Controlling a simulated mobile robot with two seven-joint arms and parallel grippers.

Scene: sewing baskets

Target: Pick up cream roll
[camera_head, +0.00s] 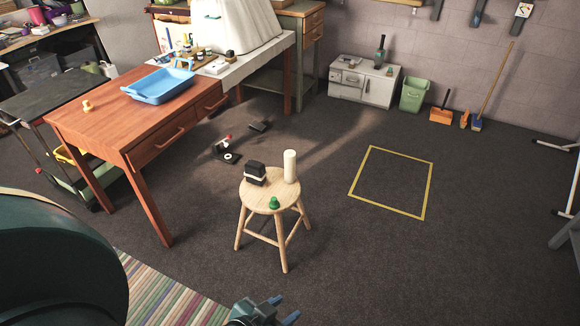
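The cream roll (290,166) stands upright on the right back part of the seat of a round wooden stool (256,203), in the middle of the head view. My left gripper (283,309) shows at the bottom edge, below the stool in the picture and well apart from the roll. Its two blue fingertips are spread, with nothing visible between them. My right gripper is out of view.
A black block with a pale band (255,173) and a small green object (274,202) share the stool seat. A wooden desk (107,129) with a blue tray (158,86) stands left. Small dark items (228,152) lie on the floor behind the stool. Floor right of it is clear.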

